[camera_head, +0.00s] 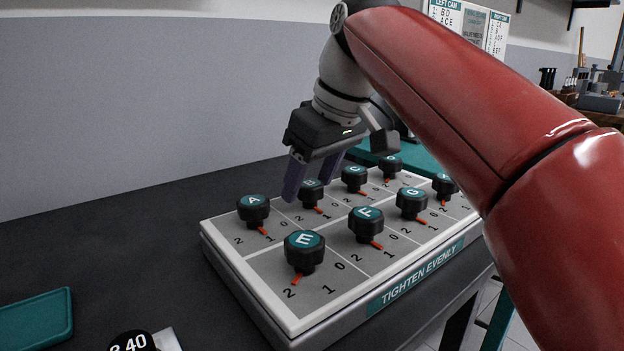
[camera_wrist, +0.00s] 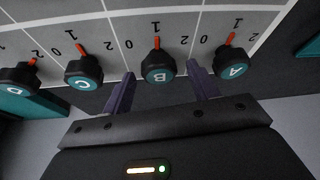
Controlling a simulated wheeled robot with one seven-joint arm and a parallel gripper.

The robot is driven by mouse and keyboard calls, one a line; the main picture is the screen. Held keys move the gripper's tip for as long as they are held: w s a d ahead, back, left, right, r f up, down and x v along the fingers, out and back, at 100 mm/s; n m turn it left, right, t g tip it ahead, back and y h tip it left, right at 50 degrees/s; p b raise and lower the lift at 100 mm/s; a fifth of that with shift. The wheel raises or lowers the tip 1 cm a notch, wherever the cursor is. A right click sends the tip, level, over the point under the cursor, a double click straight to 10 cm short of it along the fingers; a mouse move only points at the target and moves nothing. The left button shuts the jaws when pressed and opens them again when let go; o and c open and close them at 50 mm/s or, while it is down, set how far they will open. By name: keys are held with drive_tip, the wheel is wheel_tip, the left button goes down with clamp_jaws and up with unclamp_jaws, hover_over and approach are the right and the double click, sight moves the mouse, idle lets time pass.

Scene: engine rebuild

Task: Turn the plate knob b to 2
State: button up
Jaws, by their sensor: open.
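The plate knob B (camera_head: 311,191) is black with a teal top marked "B". It stands in the back row of the grey plate, beside knob A, and also shows in the middle of the wrist view (camera_wrist: 157,66). Its red pointer (camera_wrist: 157,42) points at 1; the 2 of its cell is on the pointer's right in the wrist view. My gripper (camera_head: 309,188) is open, with its two purple fingers on either side of knob B. In the wrist view, a gap shows between knob and fingers (camera_wrist: 160,70). The fingertips' exact height is unclear.
Knobs A (camera_head: 253,209) and C (camera_head: 354,178) flank B closely. Knobs E (camera_head: 304,250), F (camera_head: 366,222) and G (camera_head: 411,202) stand in the front row. E's pointer is near 2. The plate (camera_head: 219,247) sits on a dark table. A teal tray (camera_head: 36,318) lies at left.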

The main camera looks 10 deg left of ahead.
drive_tip(key=c, duration=1)
drive_tip(key=shift+r+m, duration=0.1)
drive_tip(key=shift+m, duration=0.3)
drive_tip(key=shift+s+m+t+p, duration=0.1)
drive_tip(key=shift+m+t+p, duration=0.2)
drive_tip(key=shift+m+p, duration=0.3)
drive_tip(key=m+h+p, duration=0.1)
drive_tip(key=m, duration=0.1)
drive_tip(key=shift+a+m+t, duration=0.1)
drive_tip(key=shift+m+t, duration=0.2)
drive_tip(key=m+h, duration=0.1)
drive_tip(key=m, duration=0.2)
drive_tip(key=shift+t, duration=0.4)
drive_tip(key=shift+a+m+h, duration=0.1)
drive_tip(key=shift+m+h, duration=0.7)
drive_tip(key=shift+m, duration=1.3)
